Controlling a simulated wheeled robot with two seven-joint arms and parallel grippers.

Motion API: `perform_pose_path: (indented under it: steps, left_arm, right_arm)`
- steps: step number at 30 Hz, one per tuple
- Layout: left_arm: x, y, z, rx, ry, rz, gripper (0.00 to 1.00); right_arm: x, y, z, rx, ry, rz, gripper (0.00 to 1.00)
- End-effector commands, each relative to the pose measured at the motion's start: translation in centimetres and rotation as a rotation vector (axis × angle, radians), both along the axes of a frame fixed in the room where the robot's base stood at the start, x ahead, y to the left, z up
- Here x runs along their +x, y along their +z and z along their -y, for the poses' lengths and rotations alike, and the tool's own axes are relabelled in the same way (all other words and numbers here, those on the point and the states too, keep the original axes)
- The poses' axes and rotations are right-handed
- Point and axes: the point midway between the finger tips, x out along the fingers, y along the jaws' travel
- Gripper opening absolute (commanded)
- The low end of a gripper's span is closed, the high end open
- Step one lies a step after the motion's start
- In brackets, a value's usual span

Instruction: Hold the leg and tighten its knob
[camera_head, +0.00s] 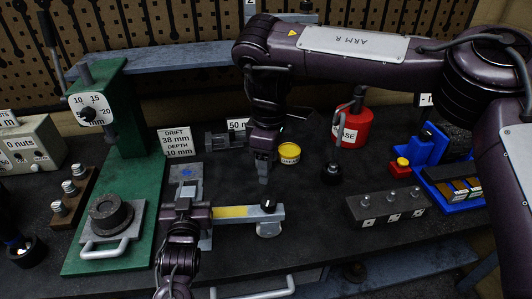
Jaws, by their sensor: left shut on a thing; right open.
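The leg (235,212) is a grey bar with a yellow stripe, lying left to right at the middle front of the bench. A small black knob (268,204) stands on its right end. My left gripper (200,211) is at the bar's left end and shut on the leg; its fingers are partly hidden by my wrist. My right gripper (263,178) points down, open and empty, behind and above the knob, apart from it.
A green press (125,170) with a round dark part stands at left. A yellow tin (289,153), a red grease can (351,127), a dark block with several pegs (388,206) and a blue fixture (425,145) stand at right.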

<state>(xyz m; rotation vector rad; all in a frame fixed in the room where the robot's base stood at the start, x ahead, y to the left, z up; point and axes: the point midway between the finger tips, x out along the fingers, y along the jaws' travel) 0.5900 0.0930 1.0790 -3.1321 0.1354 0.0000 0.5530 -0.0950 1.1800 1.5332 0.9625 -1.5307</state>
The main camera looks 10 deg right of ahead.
Motion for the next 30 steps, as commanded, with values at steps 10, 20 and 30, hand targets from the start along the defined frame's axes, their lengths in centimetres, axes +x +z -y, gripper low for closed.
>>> perform_pose_path:
  steps: [10,20,30]
  left_arm:
    - [0.0,0.0,0.0,0.000,0.000,-0.001,0.58]
    - [-1.7,-0.2,-0.1,0.000,-0.002,-0.003,0.58]
    - [-8.7,-0.2,-0.8,-0.001,-0.001,-0.004,0.58]
  right_arm:
    - [0.0,0.0,0.0,0.000,0.000,0.000,0.60]
    - [0.0,0.0,0.0,0.000,0.000,0.000,0.60]
    - [0.0,0.0,0.0,0.000,0.000,0.000,0.60]
